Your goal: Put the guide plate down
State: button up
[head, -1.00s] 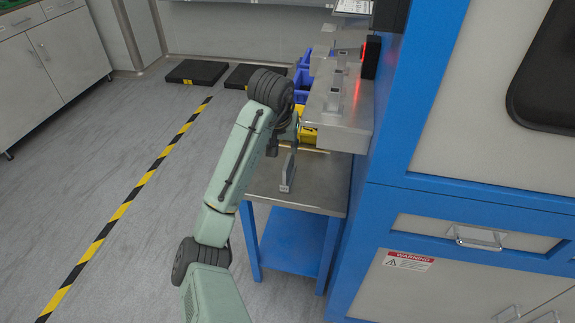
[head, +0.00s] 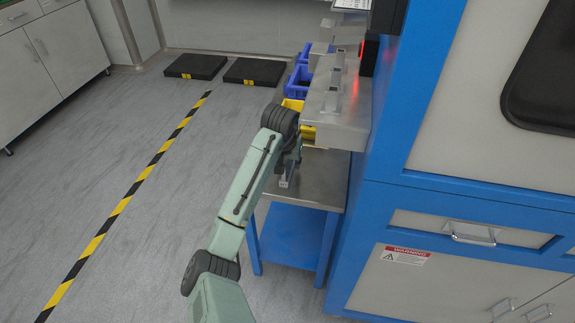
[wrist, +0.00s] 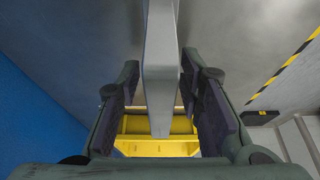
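The guide plate (head: 284,182) is a grey metal piece on or just above the steel top of a small blue-legged table (head: 315,187); contact with the top is hard to judge. In the head view my gripper (head: 289,165) is low over the table and covers most of the plate. In the wrist view the plate (wrist: 160,75) runs between the two dark fingers of my gripper (wrist: 159,72). A gap shows on each side of it, wider on the left, so the fingers look open around it and apart from it.
A steel ledge (head: 338,128) with upright metal brackets overhangs the table's back. A yellow bin (head: 308,133) and blue bins (head: 298,82) stand behind. A blue machine cabinet (head: 400,195) borders the right. Steel surface is bare in front and to the right.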

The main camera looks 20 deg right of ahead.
jog(key=shift+c, duration=0.3)
grip_shut()
jog(key=shift+r, duration=0.1)
dwell(0.4)
